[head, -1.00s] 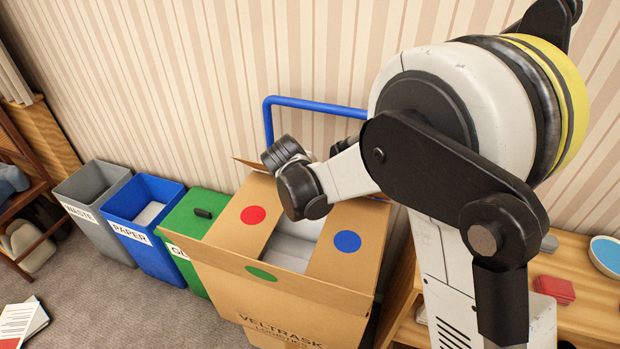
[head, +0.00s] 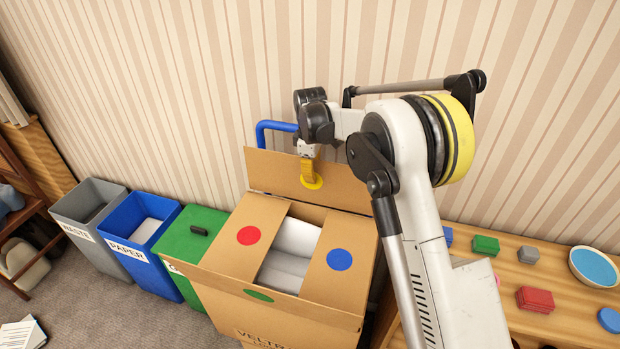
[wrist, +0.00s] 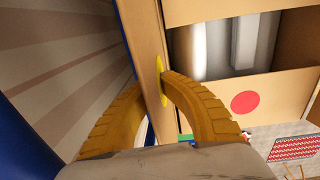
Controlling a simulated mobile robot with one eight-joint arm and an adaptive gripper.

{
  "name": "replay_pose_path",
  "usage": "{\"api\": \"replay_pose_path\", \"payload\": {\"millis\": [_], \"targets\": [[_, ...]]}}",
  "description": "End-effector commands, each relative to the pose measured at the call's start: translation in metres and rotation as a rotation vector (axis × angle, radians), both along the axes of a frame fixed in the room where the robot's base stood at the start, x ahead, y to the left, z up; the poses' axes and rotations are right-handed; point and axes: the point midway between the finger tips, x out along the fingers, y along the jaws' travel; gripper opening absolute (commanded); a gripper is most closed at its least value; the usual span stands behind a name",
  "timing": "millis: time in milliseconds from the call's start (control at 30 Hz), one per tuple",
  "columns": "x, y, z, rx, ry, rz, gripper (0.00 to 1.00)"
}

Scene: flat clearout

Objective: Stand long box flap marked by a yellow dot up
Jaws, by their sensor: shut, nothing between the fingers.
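The long flap (head: 340,184) with the yellow dot (head: 317,184) is raised at the back edge of the cardboard box (head: 225,300), roughly upright, its dotted face toward the box opening. My gripper (head: 308,178) is shut and empty, its yellow fingers hanging against the flap at the dot. In the wrist view my gripper's fingertips (wrist: 155,80) are at the flap (wrist: 138,40) by the dot (wrist: 159,85); exactly how they touch it I cannot tell. The short flaps with the red dot (head: 248,235) and blue dot (head: 339,260) lie folded inward.
A blue handle (head: 270,127) stands behind the flap by the striped wall. Grey (head: 73,218), blue (head: 130,235) and green (head: 185,240) bins stand left of the box. A wooden bench (head: 555,270) with small items is at the right. White contents (head: 290,250) show inside the box.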

Motion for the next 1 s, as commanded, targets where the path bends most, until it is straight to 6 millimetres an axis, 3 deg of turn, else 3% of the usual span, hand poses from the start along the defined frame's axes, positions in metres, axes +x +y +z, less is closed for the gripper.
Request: {"api": "replay_pose_path", "payload": {"millis": [600,667,700,1000], "targets": [[0.0043,-0.0024,-0.0008,-0.002,-0.002,-0.001,0.0],[0.0042,-0.0023,-0.0008,-0.002,-0.002,-0.001,0.2],[0.0042,-0.0023,-0.0007,-0.002,-0.002,-0.001,0.25],[0.0042,-0.0017,0.0008,-0.002,-0.002,0.0,0.25]]}}
